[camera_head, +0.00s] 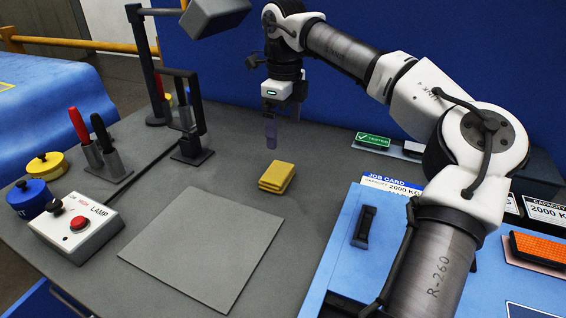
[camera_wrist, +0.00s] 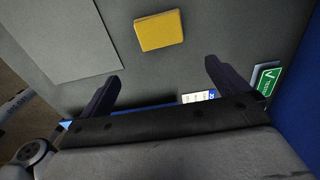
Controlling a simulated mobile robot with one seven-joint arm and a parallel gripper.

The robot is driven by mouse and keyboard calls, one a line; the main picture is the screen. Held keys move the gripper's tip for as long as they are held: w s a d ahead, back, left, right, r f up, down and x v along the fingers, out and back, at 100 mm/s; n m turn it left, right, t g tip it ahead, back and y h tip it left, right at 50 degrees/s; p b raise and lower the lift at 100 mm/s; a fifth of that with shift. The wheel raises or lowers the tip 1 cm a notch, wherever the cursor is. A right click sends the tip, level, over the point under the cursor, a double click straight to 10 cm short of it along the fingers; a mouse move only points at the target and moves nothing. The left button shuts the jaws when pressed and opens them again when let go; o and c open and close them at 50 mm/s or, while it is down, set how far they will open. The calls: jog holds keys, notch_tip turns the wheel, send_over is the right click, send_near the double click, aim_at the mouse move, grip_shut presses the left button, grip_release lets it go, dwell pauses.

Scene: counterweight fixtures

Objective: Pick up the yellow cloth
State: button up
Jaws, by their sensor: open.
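My gripper (camera_head: 271,130) hangs pointing down above the table, behind the cloth in the head view. In the wrist view my gripper (camera_wrist: 160,78) has its two dark fingers spread wide, with nothing between them.
A light grey square plate (camera_head: 203,250) lies left of the cloth. A lamp control box (camera_head: 76,226), pens in a holder (camera_head: 102,160) and a dark stand (camera_head: 192,150) are at the left. A blue board (camera_head: 335,250) with cards is at the right. Bare table surrounds the cloth.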

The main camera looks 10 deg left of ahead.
send_over(283, 173)
jog(key=f, duration=0.7)
jog(key=shift+s+d+f+p, duration=0.15)
jog(key=shift+d+p, duration=0.05)
jog(key=shift+p, duration=0.15)
jog(key=shift+w+a+f+p, duration=0.1)
jog(key=shift+f+p, duration=0.3)
jog(key=shift+f, duration=1.2)
jog(key=shift+w+a+f+p, duration=0.1)
jog(key=shift+f+p, duration=0.3)
jog(key=shift+f, duration=1.2)
jog(key=c, duration=0.8)
jog(key=shift+r, duration=0.15)
